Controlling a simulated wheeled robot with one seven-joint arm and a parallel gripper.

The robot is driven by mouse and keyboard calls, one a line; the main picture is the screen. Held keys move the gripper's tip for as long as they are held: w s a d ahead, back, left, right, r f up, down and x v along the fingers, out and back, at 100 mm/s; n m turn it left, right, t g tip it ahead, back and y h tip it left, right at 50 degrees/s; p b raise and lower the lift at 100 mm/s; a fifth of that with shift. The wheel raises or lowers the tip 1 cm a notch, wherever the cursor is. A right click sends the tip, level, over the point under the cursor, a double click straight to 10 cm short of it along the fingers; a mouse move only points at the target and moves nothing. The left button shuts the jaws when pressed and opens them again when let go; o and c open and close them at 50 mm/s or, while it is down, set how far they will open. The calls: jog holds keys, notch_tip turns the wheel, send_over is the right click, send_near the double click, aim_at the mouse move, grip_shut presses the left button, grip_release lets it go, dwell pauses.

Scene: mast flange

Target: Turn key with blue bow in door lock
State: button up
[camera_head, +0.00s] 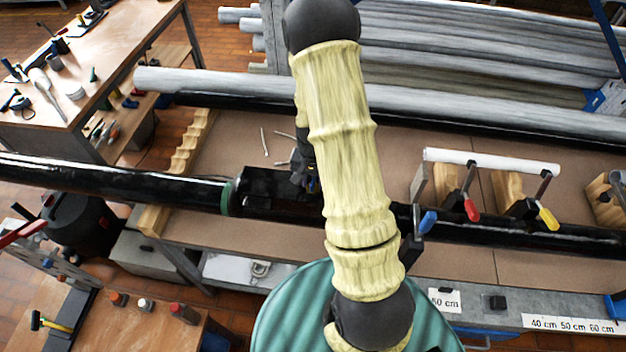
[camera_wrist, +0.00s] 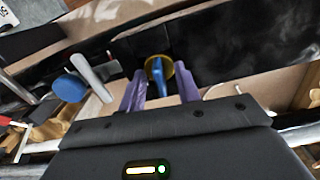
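In the wrist view, a blue piece like a key's bow (camera_wrist: 157,68) stands in front of a round yellow ring (camera_wrist: 171,86) on a dark surface. I cannot tell how far it sits in the ring. My gripper (camera_wrist: 160,80) has two purple fingers, one on each side of the blue piece, with gaps showing between. The gripper is open and does not appear to touch the blue piece. No door is recognisable in either view.
A long black pipe (camera_head: 110,182) crosses the workbench (camera_head: 270,235). Clamps with a blue (camera_head: 428,222), a red (camera_head: 472,210) and a yellow handle (camera_head: 548,218) stand right of my arm. The blue clamp handle also shows left of my gripper in the wrist view (camera_wrist: 68,88). Grey pipes (camera_head: 480,40) lie behind.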

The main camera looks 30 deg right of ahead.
jog(key=shift+r+p, duration=2.15)
jog(key=shift+r, duration=0.9)
jog(key=shift+a, duration=0.1)
jog(key=shift+a+r+n+b, duration=0.1)
jog(key=shift+a+n+b, duration=0.2)
jog(key=shift+b, duration=0.4)
jog(key=s+a+r+n+t+b, duration=0.2)
jog(key=s+a+r+n+b, duration=0.1)
jog(key=s+a+n+b, duration=0.4)
jog(key=s+a+b, duration=0.1)
jog(key=s+b, duration=0.2)
jog(key=b, duration=0.2)
jog(key=shift+s+a+r+t, duration=0.2)
jog(key=shift+r+t, duration=0.1)
jog(key=shift+o, duration=0.4)
